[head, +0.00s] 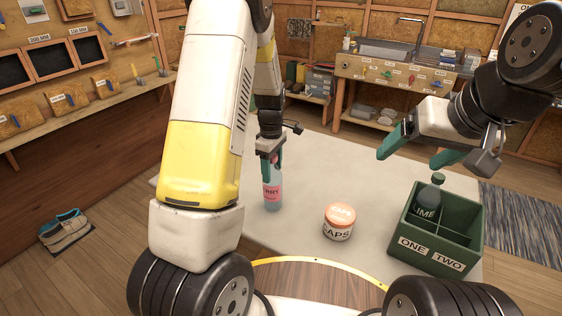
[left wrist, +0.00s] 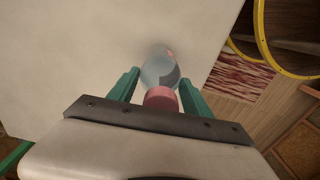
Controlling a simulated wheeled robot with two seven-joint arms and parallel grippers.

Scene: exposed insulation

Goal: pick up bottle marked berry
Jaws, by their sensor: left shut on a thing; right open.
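The berry bottle (head: 272,194) is clear, with a pink label whose visible letters read "RRY". It is upright at the table, left of the jar. I cannot tell whether its base touches the tabletop. My left gripper (head: 270,160) comes down from above and is shut on its top. In the left wrist view the bottle (left wrist: 158,72) with its pink cap (left wrist: 161,98) is between the green fingers of the left gripper (left wrist: 158,88). My right gripper (head: 421,150) is open and empty, above and behind the green crate.
A jar marked "CAPS" (head: 338,225) with an orange lid stands mid-table. The green crate (head: 421,261), marked "ONE" and "TWO", holds a dark-capped bottle (head: 428,200) reading "IME". The pale tabletop (head: 330,160) is clear behind the jar.

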